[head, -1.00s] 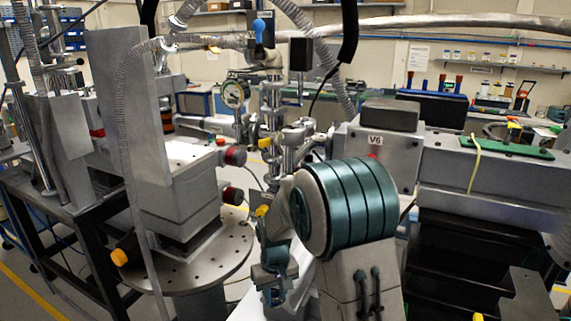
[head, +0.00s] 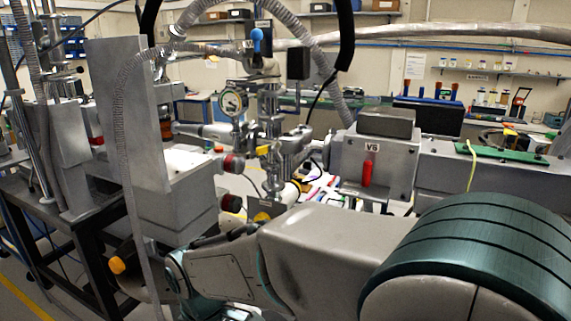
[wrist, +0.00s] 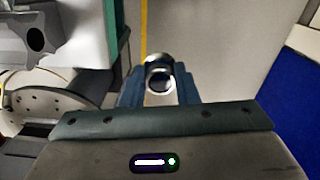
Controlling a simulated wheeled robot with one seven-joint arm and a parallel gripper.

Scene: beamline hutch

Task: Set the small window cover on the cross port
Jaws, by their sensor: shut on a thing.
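My gripper (wrist: 159,90) shows in the wrist view with its blue fingers shut on a small round metallic piece with a shiny rim, which looks like the small window cover (wrist: 158,59). It is held above the floor, clear of other surfaces. In the head view my arm crosses the lower right and reaches left, and the gripper is not clearly seen there. The upright metal vacuum assembly (head: 268,120), with a round gauge and several flanges, stands in the middle behind my arm. I cannot tell which of its openings is the cross port.
A grey box marked V6 (head: 372,160) with a red handle stands right of the assembly. A tall grey plate (head: 128,115) and grey blocks stand left. The wrist view shows a round perforated plate (wrist: 40,104) at left and a blue panel (wrist: 285,95) at right.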

